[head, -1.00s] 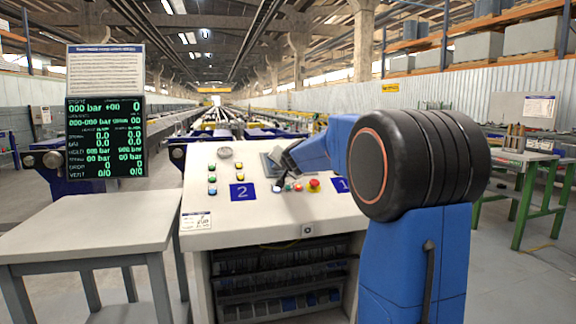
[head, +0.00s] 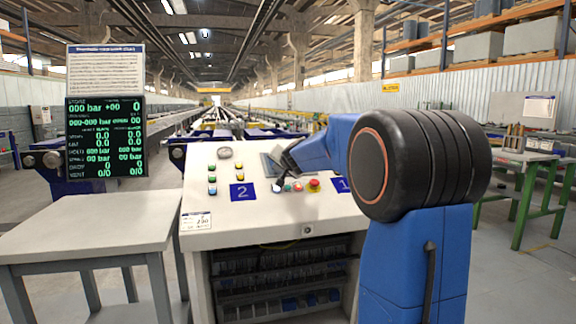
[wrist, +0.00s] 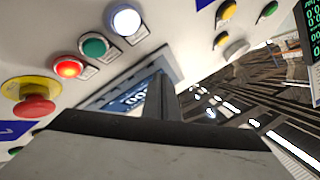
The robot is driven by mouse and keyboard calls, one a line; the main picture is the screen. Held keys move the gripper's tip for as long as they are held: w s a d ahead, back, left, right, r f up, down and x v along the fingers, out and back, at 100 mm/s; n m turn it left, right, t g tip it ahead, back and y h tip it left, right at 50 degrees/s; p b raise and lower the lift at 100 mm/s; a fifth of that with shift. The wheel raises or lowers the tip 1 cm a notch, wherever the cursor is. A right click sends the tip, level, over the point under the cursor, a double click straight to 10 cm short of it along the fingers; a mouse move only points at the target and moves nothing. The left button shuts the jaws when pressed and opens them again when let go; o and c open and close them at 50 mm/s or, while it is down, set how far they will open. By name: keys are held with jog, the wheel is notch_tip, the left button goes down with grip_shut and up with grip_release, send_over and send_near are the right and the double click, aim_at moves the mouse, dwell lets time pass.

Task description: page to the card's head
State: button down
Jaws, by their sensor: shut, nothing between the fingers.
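A sheet of fine print (head: 105,70) stands above the green-lettered readout screen (head: 105,137) at the left of the head view. A small printed card (head: 196,221) is on the console's (head: 250,210) left front corner. My gripper (head: 280,182) is shut and empty, over the console close to the white button (head: 277,189). In the wrist view my gripper (wrist: 160,82) partly covers a small blue display (wrist: 128,97); its text cannot be read fully. The white button (wrist: 126,21) is lit, beside a green button (wrist: 94,46) and a red button (wrist: 68,67). Contact cannot be told.
A red mushroom button on a yellow base (wrist: 35,106) sits beyond the red button. The grey side table (head: 90,220) is bare.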

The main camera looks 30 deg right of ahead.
jog(key=shift+s+r, duration=0.2)
jog(key=shift+r, duration=0.2)
jog(key=shift+r, duration=0.1)
jog(key=shift+s+a+r, duration=0.15)
jog(key=shift+s+r, duration=0.25)
jog(key=shift+r, duration=0.5)
jog(key=shift+s+a+r, duration=0.1)
jog(key=shift+s+r, duration=0.3)
jog(key=shift+r, duration=0.45)
jog(key=shift+s+a+r, duration=0.15)
jog(key=shift+s+r, duration=0.25)
jog(key=shift+r, duration=0.5)
